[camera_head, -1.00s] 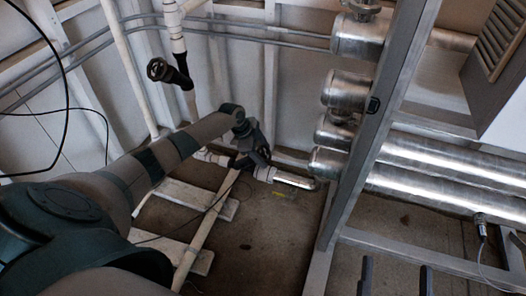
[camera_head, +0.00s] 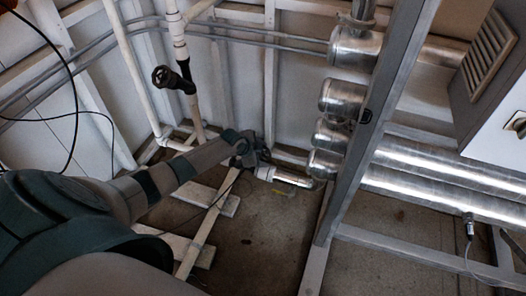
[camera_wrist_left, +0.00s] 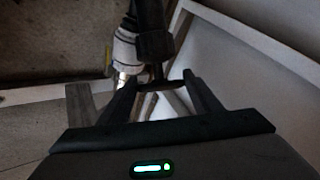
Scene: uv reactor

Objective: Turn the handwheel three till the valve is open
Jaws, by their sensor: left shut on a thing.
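My left gripper (camera_head: 252,157) is low near the back wall, at a valve on the white pipe close to the floor. In the left wrist view the gripper (camera_wrist_left: 160,84) is shut on a thin dark handwheel (camera_wrist_left: 158,86) seen edge-on. A dark valve stem and body (camera_wrist_left: 153,45) stand just beyond the fingers, beside a white pipe collar (camera_wrist_left: 126,50). In the head view my gripper and arm hide most of this handwheel. The valve's opening cannot be read. My right gripper is not in view.
Another dark handwheel (camera_head: 160,76) sticks out from a white vertical pipe (camera_head: 178,40), above my left forearm. A grey metal post (camera_head: 372,120) and shiny cylinders (camera_head: 341,95) stand to the right. White blocks (camera_head: 205,196) lie on the floor. Bare floor (camera_head: 262,235) is in front.

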